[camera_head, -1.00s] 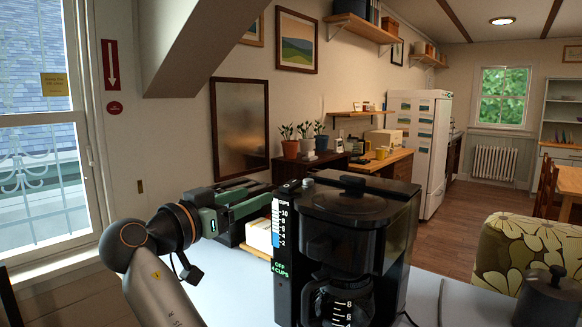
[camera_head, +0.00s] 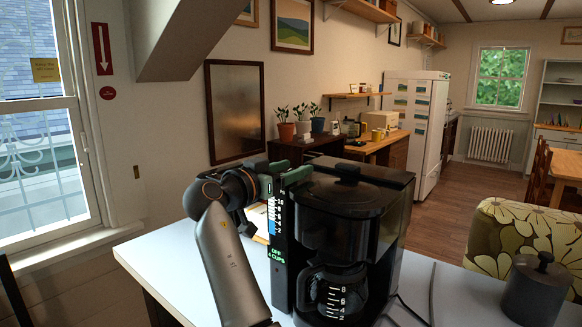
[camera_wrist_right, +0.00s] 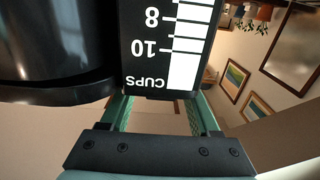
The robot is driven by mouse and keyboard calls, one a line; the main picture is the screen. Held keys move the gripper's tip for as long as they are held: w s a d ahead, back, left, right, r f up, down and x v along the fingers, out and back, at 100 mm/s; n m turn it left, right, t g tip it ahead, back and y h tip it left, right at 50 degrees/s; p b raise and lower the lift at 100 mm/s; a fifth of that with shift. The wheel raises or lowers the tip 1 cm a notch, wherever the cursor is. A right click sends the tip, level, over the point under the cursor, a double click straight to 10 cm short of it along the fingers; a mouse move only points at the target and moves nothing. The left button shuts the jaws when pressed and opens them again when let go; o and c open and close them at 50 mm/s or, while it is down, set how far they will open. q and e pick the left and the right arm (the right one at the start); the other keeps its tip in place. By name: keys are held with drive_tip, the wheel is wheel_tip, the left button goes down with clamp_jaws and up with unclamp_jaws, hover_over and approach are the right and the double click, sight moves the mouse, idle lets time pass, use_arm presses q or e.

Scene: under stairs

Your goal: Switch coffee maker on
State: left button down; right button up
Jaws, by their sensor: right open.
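The black coffee maker (camera_head: 350,195) stands upright on the pale counter, its glass carafe (camera_head: 335,290) inside. Its narrow front panel (camera_head: 281,225) has a blue water scale, and the small green display (camera_head: 278,255) reads OFF and CUPS. My right gripper (camera_head: 290,174) is at the top left of the coffee maker, by the panel's upper end. In the right wrist view the gripper (camera_wrist_right: 160,115) has its green fingers apart. The scale panel (camera_wrist_right: 170,45) appears upside down and hides the fingertips, so contact cannot be told. My left gripper is out of view.
A dark lidded canister (camera_head: 538,288) stands at the right of the counter (camera_head: 155,257). A cable runs along the counter beside the coffee maker. A flowered chair (camera_head: 525,235) is beyond it. The counter's left corner is clear.

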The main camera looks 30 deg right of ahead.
drive_tip(key=shift+c, duration=0.2)
clamp_jaws()
idle(0.3)
